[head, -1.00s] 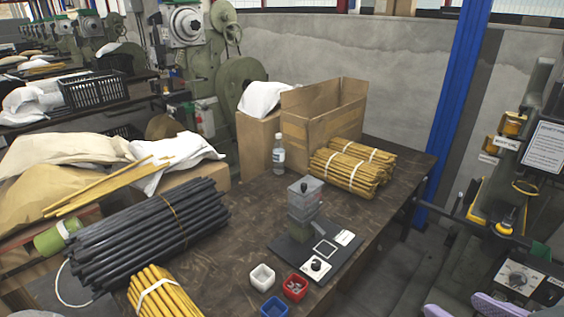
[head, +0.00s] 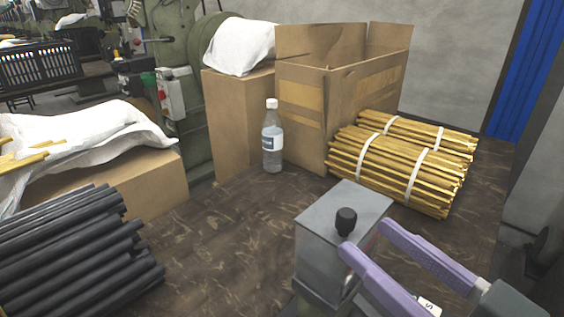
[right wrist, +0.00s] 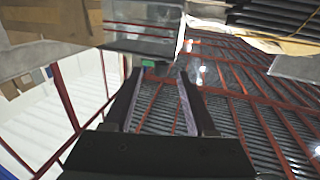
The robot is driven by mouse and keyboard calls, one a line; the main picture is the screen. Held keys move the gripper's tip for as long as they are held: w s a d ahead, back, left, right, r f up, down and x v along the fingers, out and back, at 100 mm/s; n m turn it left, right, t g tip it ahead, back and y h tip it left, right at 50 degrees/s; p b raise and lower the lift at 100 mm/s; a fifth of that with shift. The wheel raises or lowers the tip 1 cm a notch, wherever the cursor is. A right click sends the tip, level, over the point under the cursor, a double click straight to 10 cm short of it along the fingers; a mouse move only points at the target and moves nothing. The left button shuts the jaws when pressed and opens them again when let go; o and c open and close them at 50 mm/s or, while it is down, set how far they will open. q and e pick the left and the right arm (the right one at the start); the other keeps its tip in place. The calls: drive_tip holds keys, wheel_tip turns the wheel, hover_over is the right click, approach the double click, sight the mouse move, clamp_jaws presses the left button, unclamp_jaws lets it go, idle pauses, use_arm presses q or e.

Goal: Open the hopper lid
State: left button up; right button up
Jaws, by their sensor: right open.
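The grey box-shaped hopper (head: 318,258) stands at the lower middle of the head view. Its flat lid (head: 325,205) is down on top and carries a round black knob (head: 346,221). My right gripper (head: 364,237) comes in from the lower right with its purple fingers apart. In the picture its fingertips are just right of the knob, by the lid's right edge; I cannot tell whether they touch. In the right wrist view its open fingers (right wrist: 156,95) have nothing visible between them. My left gripper is not in view.
A water bottle (head: 272,140) stands behind the hopper, by a large cardboard box (head: 305,125). Tied bundles of yellow rods (head: 395,165) lie behind it to the right. Black rods (head: 65,260) lie at left. The tabletop (head: 215,240) between the black rods and the hopper is bare.

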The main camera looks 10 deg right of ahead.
sight(325, 217)
drive_tip(key=x, duration=0.8)
drive_tip(key=shift+w+a, duration=0.1)
drive_tip(key=shift+a, duration=0.1)
clamp_jaws()
idle(1.1)
